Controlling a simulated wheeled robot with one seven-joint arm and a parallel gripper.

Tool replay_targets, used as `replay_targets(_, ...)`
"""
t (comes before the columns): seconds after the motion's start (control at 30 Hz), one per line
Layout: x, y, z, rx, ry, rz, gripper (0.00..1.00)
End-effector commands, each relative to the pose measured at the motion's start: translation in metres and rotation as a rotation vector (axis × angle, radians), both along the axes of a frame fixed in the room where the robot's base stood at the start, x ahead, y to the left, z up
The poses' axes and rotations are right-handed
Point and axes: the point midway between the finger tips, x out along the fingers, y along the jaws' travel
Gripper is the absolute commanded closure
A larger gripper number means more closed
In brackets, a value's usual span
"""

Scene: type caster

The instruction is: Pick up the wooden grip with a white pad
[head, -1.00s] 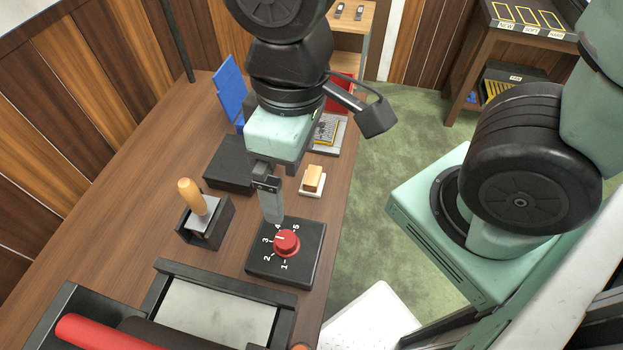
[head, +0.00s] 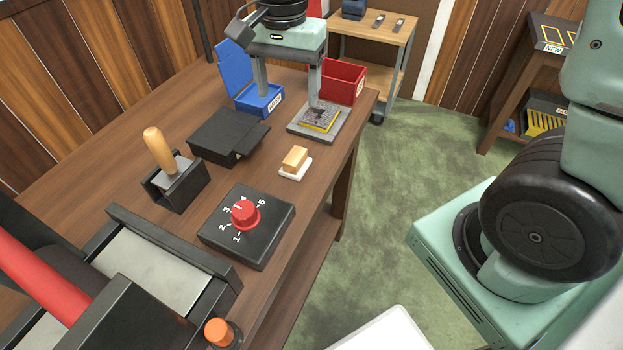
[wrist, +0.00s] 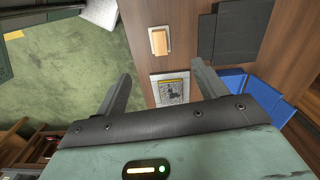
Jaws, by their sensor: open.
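The wooden grip (head: 295,158) with its white pad (head: 294,171) underneath lies on the brown workbench, between the black dial box and the grey plate. In the wrist view the wooden grip (wrist: 160,42) shows beyond the fingertips, upper middle. My gripper (head: 289,97) is open and empty, fingers pointing down over the far part of the bench. It is behind the grip in the head view and apart from it. In the wrist view my gripper (wrist: 164,75) has its two fingers wide apart, with the grey plate (wrist: 170,90) showing between them.
The dial box (head: 268,238) with a red knob stands nearer. A black box (head: 225,137), a holder (head: 172,190) with a wooden-handled tool, a blue bin (head: 262,100) and a red bin (head: 344,82) stand around. The grey plate (head: 330,127) holds a yellow-edged piece. Green floor lies right.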

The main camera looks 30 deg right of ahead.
Motion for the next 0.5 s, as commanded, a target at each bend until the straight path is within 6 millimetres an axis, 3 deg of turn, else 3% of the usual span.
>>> replay_targets(0.23,0.011,-0.009,-0.022,-0.009,0.005,-0.104,0.29)
replay_targets(0.5,0.01,-0.008,-0.078,-0.009,0.006,-0.1,0.29)
